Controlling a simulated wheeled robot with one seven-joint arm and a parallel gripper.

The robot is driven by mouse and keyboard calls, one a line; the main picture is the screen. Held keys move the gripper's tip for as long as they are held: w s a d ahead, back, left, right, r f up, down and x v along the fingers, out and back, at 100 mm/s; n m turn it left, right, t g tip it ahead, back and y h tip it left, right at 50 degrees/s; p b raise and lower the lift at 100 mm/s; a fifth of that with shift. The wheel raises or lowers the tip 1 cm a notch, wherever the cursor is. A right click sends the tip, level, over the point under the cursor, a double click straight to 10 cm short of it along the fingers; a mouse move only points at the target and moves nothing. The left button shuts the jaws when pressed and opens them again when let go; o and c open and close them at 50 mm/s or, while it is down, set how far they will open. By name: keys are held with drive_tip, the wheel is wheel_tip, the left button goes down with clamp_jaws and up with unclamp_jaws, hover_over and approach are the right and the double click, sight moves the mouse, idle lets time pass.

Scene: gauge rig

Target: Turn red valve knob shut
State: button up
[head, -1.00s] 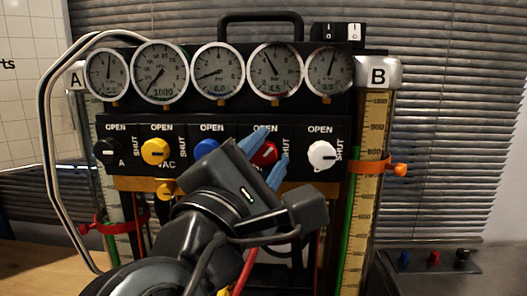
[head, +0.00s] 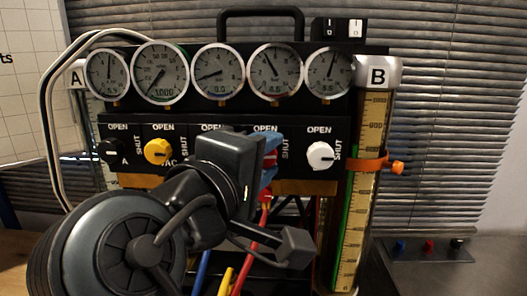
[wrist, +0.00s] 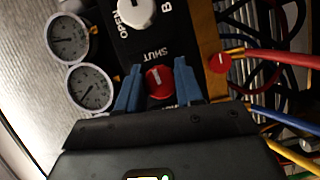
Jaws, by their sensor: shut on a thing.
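The red valve knob (wrist: 159,83) sits between the blue fingers of my gripper (wrist: 157,78) in the wrist view, with a finger on each side. The gripper is shut on it. A pale mark on the knob's face runs roughly toward the word SHUT (wrist: 150,56). In the head view my gripper (head: 270,159) is at the black panel below the fourth gauge (head: 275,73), and its body and fingers hide most of the knob.
A white knob (head: 320,155) is right of the red one; yellow (head: 158,151) and black (head: 112,152) knobs are to the left. My wrist hides the blue knob. A red fitting with a hose (wrist: 219,62) is close below the panel. Tube B (head: 360,190) stands at the right.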

drive_tip(key=shift+d+f+m, duration=0.1)
drive_tip(key=shift+d+m, duration=0.05)
drive_tip(key=shift+m, duration=0.15)
drive_tip(key=o, duration=1)
drive_tip(key=shift+s, duration=0.1)
drive_tip(key=b+v, duration=0.1)
drive_tip(key=v, duration=0.6)
drive_tip(key=shift+s, duration=0.25)
drive_tip(key=shift+a, duration=0.25)
